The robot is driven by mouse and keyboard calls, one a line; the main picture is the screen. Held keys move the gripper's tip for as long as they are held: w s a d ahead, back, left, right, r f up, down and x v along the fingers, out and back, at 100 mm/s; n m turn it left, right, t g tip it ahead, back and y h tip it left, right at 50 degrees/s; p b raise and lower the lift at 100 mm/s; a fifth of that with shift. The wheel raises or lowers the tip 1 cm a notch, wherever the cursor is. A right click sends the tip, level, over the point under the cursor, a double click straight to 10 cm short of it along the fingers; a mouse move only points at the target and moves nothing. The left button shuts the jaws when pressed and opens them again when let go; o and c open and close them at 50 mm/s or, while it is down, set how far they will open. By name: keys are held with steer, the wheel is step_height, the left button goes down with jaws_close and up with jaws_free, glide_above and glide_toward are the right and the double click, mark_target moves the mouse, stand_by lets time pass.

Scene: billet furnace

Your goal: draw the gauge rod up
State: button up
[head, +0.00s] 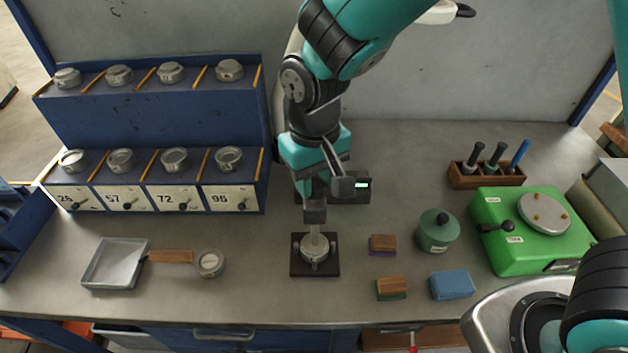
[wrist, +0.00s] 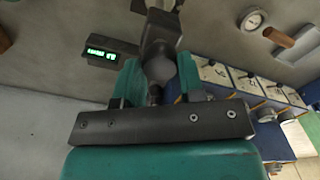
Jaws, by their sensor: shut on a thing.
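My gripper (head: 315,214) points straight down over the dark square base (head: 297,268) near the middle of the bench. Its jaws are shut on the gauge rod (head: 315,238), of which a short pale length shows below the fingertips. The rod stands upright and meets a round grey metal piece (head: 316,254) on the base. Whether its lower end sits inside that piece is hidden.
A display box (head: 352,188) with green digits stands just behind my gripper. A numbered blue rack (head: 150,130) is at left, with a scoop (head: 115,263) and a round gauge (head: 210,263) before it. Small blocks (head: 383,244), a green pot (head: 437,232) and a green machine (head: 530,230) stand at right.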

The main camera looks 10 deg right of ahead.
steer(key=shift+r+p, duration=3.6)
steer(key=shift+r, duration=0.75)
steer(key=o, duration=0.8)
steer(key=shift+f, duration=0.1)
step_height(320, 180, up, 6)
steer(key=p, duration=0.5)
steer(key=s+d+f+n+y+b, duration=0.1)
steer(key=s+d+f+y+b, duration=0.1)
steer(key=s+b, duration=0.5)
steer(key=s+d+f+n+y+b, duration=0.2)
steer(key=s+d+f+b, duration=0.1)
steer(key=s+b, duration=0.5)
steer(key=shift+d+f+b, duration=0.3)
steer(key=shift+d+b, duration=0.55)
